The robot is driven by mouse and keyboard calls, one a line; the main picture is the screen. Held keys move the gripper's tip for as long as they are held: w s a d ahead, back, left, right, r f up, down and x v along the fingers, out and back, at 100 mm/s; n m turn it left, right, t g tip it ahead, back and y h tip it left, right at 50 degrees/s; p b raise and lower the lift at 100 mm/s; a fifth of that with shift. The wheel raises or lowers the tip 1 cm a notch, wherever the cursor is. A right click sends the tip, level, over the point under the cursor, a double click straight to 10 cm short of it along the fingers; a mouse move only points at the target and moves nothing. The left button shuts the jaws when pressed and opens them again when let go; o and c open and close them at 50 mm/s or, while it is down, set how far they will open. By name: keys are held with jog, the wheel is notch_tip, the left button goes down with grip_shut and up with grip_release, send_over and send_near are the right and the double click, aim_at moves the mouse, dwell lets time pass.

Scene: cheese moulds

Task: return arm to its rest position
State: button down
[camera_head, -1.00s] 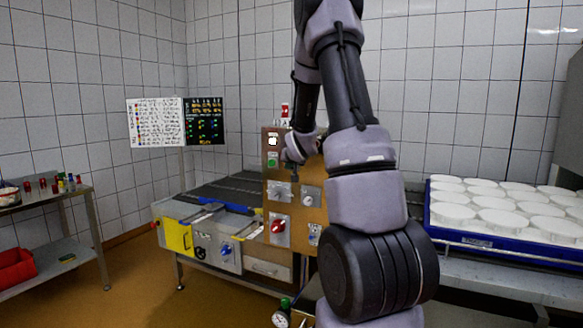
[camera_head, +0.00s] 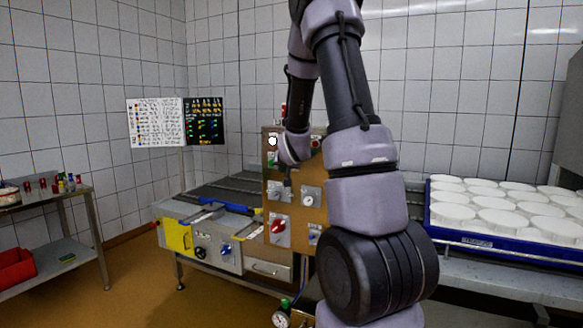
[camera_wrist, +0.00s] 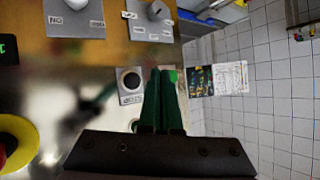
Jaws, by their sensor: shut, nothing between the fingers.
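My arm rises in front of the body camera and bends down toward the control panel (camera_head: 295,217). My gripper (camera_head: 288,183) hangs in front of the panel, small and dark there. In the wrist view my gripper (camera_wrist: 163,75) shows two green fingers lying together with nothing between them. The panel carries a lit white button (camera_head: 272,141), a red knob (camera_head: 278,226) and several other switches. In the wrist view a dark round button on a plate (camera_wrist: 131,84) lies just left of the fingertips. I cannot tell whether they touch the panel.
A conveyor table (camera_head: 218,252) stands left of the panel. A blue tray (camera_head: 470,238) of white moulds is on the right. A steel shelf (camera_head: 68,249) with a red bin (camera_head: 15,268) is at far left. Charts (camera_head: 155,123) hang behind. Open floor lies between shelf and conveyor.

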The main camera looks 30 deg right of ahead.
dwell(0.4)
jog(key=s+a+r+g+y, duration=0.2)
jog(key=s+a+r, duration=0.5)
jog(key=s+r, duration=0.4)
jog(key=s+a+r+g+y, duration=0.1)
jog(key=s+a, duration=0.4)
jog(key=s, duration=0.7)
jog(key=s+a+r+n+g+y, duration=0.1)
jog(key=s+a, duration=0.4)
jog(key=s, duration=0.7)
jog(key=shift+r+n+g+y, duration=0.3)
jog(key=shift+r+g+y, duration=0.1)
jog(key=shift+r+y, duration=0.15)
dwell(1.3)
